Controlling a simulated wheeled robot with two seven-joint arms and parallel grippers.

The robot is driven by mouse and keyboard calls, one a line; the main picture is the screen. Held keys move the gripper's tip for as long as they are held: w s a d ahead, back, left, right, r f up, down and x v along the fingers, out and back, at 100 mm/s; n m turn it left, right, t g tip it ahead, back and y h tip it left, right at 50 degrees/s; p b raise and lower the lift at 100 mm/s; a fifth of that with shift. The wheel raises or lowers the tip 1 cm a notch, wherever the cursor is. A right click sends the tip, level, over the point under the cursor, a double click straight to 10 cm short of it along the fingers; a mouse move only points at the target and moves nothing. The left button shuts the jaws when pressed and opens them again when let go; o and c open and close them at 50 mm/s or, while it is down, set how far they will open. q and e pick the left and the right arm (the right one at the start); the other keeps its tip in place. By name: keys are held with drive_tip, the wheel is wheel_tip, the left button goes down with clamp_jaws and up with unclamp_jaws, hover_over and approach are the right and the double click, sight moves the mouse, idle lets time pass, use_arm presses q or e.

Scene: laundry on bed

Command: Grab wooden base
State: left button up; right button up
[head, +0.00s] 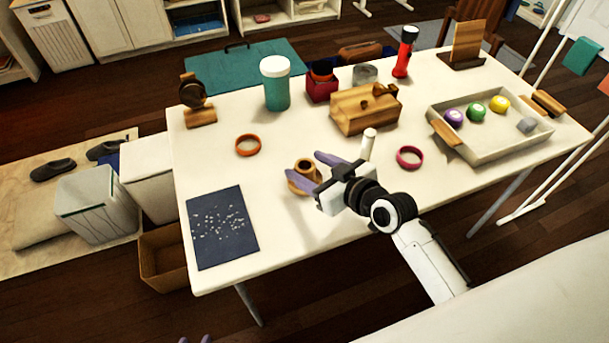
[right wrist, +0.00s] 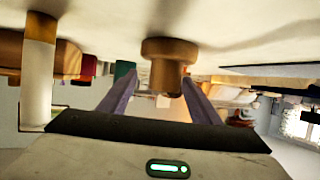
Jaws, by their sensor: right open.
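A small round wooden base (head: 305,166), with a flared flange and a narrower hollow neck, stands near the middle of the white table (head: 270,205). My right gripper (head: 304,172) is open, its purple fingers reaching towards the base at low height. In the right wrist view the base (right wrist: 170,62) shows between and just beyond the two fingertips (right wrist: 160,82). I cannot tell whether either finger touches it.
A pale cylinder (head: 368,143) stands close behind my right gripper. A pink ring (head: 410,157), an orange ring (head: 248,145), a wooden box (head: 360,110) and a tray (head: 470,155) with balls lie around. A dark blue sheet (head: 222,226) lies left; the table between is clear.

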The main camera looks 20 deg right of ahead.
sight(300, 167)
drive_tip(key=x, duration=0.3)
drive_tip(key=shift+w+a+f, duration=0.15)
drive_tip(key=shift+a+f, duration=0.3)
drive_tip(key=shift+w+a+f, duration=0.15)
drive_tip(key=shift+w+f, duration=0.05)
drive_tip(key=shift+w, duration=0.3)
drive_tip(key=c, duration=1.2)
